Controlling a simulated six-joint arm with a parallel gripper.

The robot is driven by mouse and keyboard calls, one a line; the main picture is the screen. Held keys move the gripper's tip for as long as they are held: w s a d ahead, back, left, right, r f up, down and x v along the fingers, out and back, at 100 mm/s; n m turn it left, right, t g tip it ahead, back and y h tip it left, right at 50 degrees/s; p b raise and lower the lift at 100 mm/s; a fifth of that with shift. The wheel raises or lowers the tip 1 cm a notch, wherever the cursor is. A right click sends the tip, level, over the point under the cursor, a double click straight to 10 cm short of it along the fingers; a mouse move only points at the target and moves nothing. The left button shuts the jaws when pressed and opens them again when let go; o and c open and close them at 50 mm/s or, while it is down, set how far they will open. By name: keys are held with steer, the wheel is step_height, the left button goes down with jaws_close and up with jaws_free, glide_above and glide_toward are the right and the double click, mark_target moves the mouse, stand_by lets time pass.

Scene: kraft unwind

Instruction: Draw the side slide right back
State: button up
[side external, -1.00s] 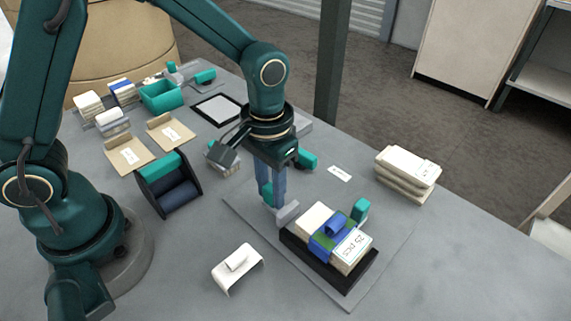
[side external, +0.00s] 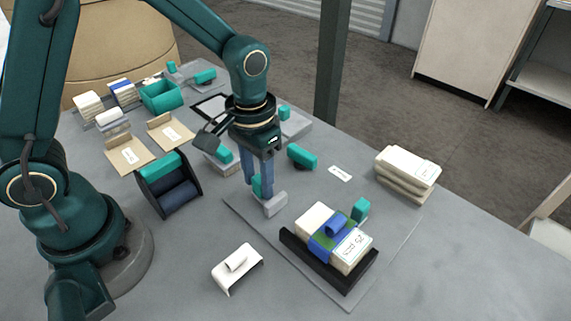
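The side slide (side external: 275,205) is a pale grey block with a teal knob, on the grey base plate (side external: 400,235) at the left of the black cradle (side external: 315,270). My gripper (side external: 257,190) points down with its blue-grey fingers on either side of the teal knob, shut on it. The fingers partly hide the knob. The slide stands apart from the cradle, with a gap of plate between. In the cradle lies a pale paper stack (side external: 350,254) with a blue and green band (side external: 330,238) around its middle and a written label on top.
Another teal knob (side external: 360,209) stands behind the stack. A white bracket (side external: 237,266) lies in front on the table. Pale packs (side external: 408,168) are piled at right. A black-sided roll holder (side external: 168,185) and teal-handled pieces (side external: 301,157) stand left of and behind my gripper.

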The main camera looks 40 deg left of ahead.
mark_target(258, 176)
steer(key=shift+r, duration=2.55)
steer(key=shift+w+r, duration=0.15)
steer(key=shift+r, duration=0.1)
steer(key=s+a+r+t, duration=0.2)
steer(key=s+r+t, duration=0.15)
steer(key=r, duration=0.45)
steer(key=s+a+t, duration=0.2)
steer(key=s, duration=0.4)
steer(key=shift+s+f, duration=0.25)
steer(key=shift+s, duration=0.1)
